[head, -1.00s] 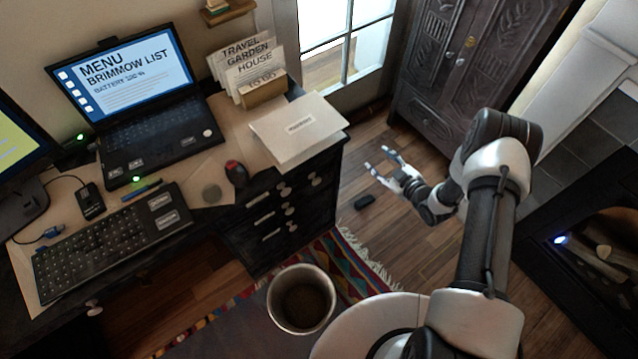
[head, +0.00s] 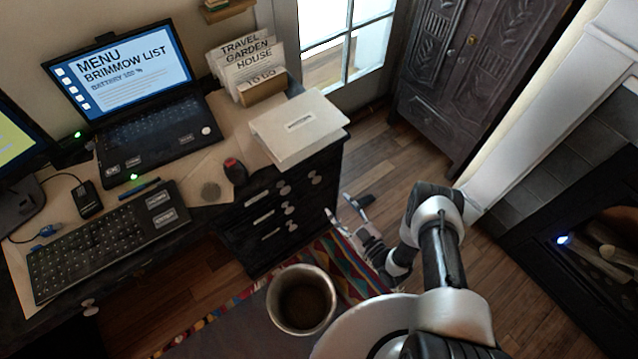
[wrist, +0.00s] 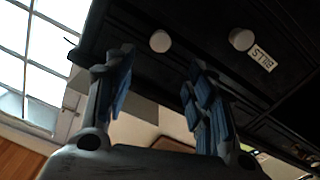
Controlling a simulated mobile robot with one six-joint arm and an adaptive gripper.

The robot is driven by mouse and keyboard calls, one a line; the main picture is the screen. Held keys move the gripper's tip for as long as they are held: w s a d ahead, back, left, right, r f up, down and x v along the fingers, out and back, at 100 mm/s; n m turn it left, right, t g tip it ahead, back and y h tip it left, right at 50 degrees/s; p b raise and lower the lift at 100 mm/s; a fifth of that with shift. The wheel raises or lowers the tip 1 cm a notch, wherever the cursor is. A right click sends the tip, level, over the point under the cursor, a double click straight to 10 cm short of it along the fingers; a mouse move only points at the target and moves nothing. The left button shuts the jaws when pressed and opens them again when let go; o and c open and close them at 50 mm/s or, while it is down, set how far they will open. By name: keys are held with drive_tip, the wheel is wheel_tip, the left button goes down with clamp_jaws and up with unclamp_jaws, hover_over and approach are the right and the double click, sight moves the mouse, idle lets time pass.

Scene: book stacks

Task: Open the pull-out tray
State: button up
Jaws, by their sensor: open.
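The black desk drawer unit (head: 262,228) has pale round knobs and white labels on its front. One knob (head: 314,177) stands apart near the upper right corner; a column of knobs (head: 288,210) is to its left. No part stands visibly pulled out, and I cannot tell which part is the pull-out tray. My gripper (head: 339,206) is open and empty, to the right of and below the lone knob. In the wrist view, a round knob (wrist: 160,41) shows between and beyond the fingertips (wrist: 158,62). Another knob (wrist: 241,39) sits by a "BILLS" label.
A white folder (head: 297,125) lies on the desktop above the drawers. A metal bin (head: 301,300) stands on the floor left of my arm. A carved cabinet (head: 440,85) stands at the back right.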

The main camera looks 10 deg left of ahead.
sight(317, 181)
drive_tip(key=b+x, duration=0.3)
drive_tip(key=x, duration=0.9)
drive_tip(key=shift+a, duration=0.1)
clamp_jaws()
